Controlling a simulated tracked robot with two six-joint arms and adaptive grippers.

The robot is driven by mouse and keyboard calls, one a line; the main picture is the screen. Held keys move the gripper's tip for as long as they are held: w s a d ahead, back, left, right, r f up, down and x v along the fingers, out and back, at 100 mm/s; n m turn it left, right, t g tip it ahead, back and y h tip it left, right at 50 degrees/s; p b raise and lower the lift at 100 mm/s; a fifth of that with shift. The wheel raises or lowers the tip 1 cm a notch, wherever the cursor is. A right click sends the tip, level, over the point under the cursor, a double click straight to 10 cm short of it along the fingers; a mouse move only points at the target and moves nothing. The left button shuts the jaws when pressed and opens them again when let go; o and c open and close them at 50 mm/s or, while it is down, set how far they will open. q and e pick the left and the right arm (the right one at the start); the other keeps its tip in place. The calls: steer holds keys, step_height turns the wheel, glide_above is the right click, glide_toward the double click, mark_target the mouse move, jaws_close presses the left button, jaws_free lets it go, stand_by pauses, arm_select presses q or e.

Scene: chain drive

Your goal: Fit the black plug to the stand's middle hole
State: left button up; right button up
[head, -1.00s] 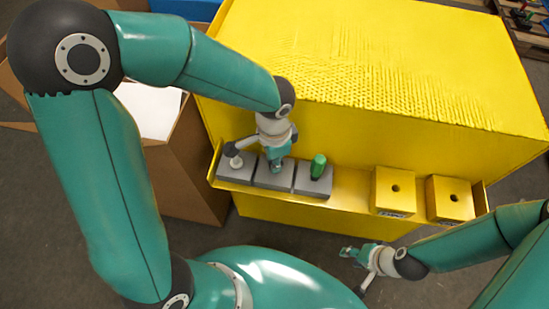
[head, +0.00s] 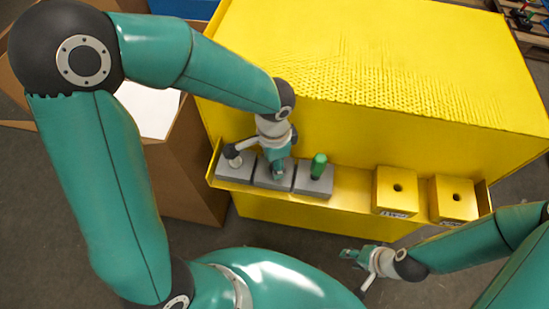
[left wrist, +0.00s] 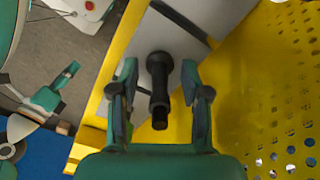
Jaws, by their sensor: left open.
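The stand is a row of grey blocks (head: 237,174) on a yellow shelf. My left gripper (head: 277,172) is over the middle block and hides most of it. In the left wrist view the black plug (left wrist: 160,80) stands on a grey block (left wrist: 157,35), with its wide collar at the block. The open fingers (left wrist: 160,90) are on both sides of the plug, with a gap each side. How deep the plug sits in the hole cannot be seen. My right gripper (head: 352,254) is off the shelf at the lower right; its fingers are too small to judge.
A green plug (head: 318,164) stands on the right grey block. Two yellow blocks with holes (head: 396,190) (head: 454,199) stand farther right on the shelf. The perforated yellow housing (head: 390,90) rises behind. A bare stretch of shelf (head: 352,188) lies between grey and yellow blocks.

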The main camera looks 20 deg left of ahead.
arm_select(q)
step_height(320, 180, up, 12)
stand_by(0.6)
